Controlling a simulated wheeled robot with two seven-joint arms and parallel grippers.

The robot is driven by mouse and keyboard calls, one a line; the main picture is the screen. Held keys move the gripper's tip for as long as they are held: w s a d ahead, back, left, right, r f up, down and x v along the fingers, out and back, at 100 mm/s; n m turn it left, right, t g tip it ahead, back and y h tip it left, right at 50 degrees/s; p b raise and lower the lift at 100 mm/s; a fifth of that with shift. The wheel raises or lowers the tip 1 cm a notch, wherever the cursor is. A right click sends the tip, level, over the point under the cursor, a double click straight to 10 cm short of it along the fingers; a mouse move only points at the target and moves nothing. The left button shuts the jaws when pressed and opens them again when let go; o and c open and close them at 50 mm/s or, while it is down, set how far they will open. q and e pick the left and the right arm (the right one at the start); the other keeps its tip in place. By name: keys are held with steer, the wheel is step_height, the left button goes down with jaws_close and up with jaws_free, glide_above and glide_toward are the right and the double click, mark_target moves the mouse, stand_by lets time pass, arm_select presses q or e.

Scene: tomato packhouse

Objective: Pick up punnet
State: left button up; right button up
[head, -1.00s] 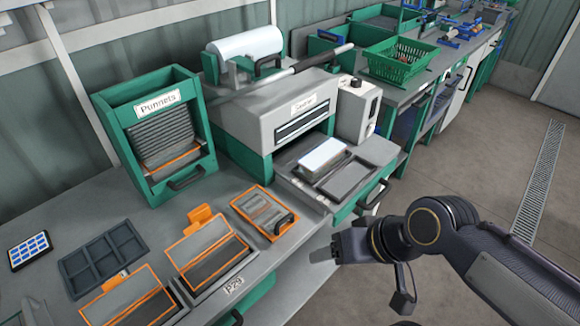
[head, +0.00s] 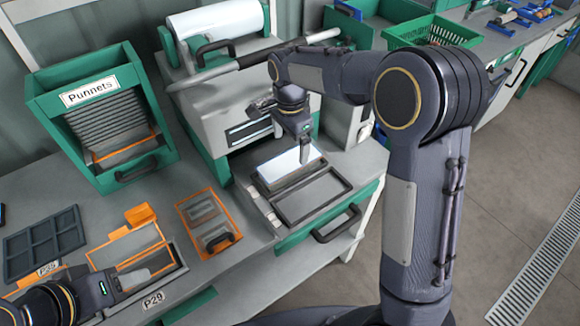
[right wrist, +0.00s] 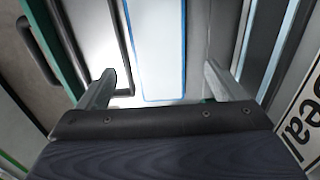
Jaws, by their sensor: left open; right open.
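A punnet with a pale, shiny top (head: 288,168) lies in the rear part of the sealer's pulled-out drawer (head: 335,204). My right gripper (head: 304,150) points down just above or at this punnet. In the right wrist view its two fingers (right wrist: 160,86) are apart, with the pale, blue-edged top (right wrist: 158,45) between and beyond them. I cannot tell whether they touch it. More dark punnets (head: 110,122) are stacked in the green box marked "Punnets" (head: 58,140). My left gripper (head: 134,279) is over the orange-framed tray at lower left, apparently empty.
The grey sealer (head: 210,118) stands behind the drawer, with a film roll (head: 215,27) above. Orange-framed trays (head: 205,220) and a dark compartment tray (head: 45,243) lie on the bench to the left. A green basket (head: 440,31) stands at the back right.

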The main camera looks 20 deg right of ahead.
mark_target(290, 162)
step_height(290, 162, down, 7)
steer(key=shift+s+a+r+p, duration=0.1)
steer(key=shift+p, duration=0.35)
steer(key=c, duration=1)
steer(key=shift+c, duration=0.3)
